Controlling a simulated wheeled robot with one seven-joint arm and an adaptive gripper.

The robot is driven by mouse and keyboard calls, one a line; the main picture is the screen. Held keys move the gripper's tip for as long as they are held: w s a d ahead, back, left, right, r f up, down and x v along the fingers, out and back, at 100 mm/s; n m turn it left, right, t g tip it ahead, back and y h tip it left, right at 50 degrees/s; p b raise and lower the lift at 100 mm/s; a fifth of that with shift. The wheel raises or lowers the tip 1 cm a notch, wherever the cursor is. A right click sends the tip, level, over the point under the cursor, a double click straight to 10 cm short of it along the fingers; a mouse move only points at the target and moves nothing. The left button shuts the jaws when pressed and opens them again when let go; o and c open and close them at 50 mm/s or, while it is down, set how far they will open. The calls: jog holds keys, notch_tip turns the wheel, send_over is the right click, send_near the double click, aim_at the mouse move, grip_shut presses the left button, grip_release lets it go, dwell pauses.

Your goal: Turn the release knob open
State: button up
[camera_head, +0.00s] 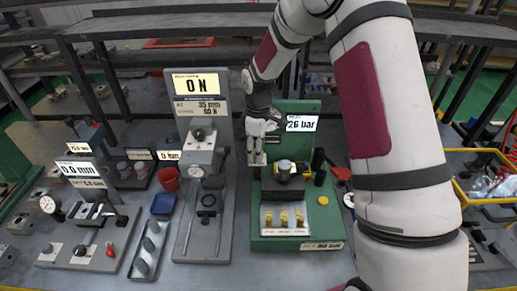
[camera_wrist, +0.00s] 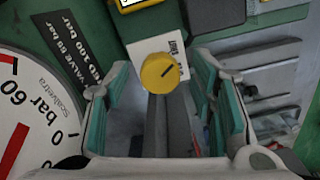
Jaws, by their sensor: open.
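In the head view, my gripper (camera_head: 257,158) points down at the left part of a green station (camera_head: 303,243), below a display (camera_head: 302,123) reading 26 bar.
A large dial gauge (camera_wrist: 28,118) marked in bar stands close left of my gripper in the wrist view. A grey station (camera_head: 203,248) with an ON display (camera_head: 196,84) is left of the green one. A yellow crate (camera_head: 470,200) is at right.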

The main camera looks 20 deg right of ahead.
jog(key=c, duration=1.1)
jog(key=shift+c, duration=0.2)
jog(key=shift+m, duration=0.4)
jog(key=m+b, duration=0.1)
jog(key=m, duration=0.5)
jog(key=shift+a, duration=0.1)
jog(key=m+b, duration=0.1)
jog(key=m, duration=0.2)
jog(key=shift+m, duration=2)
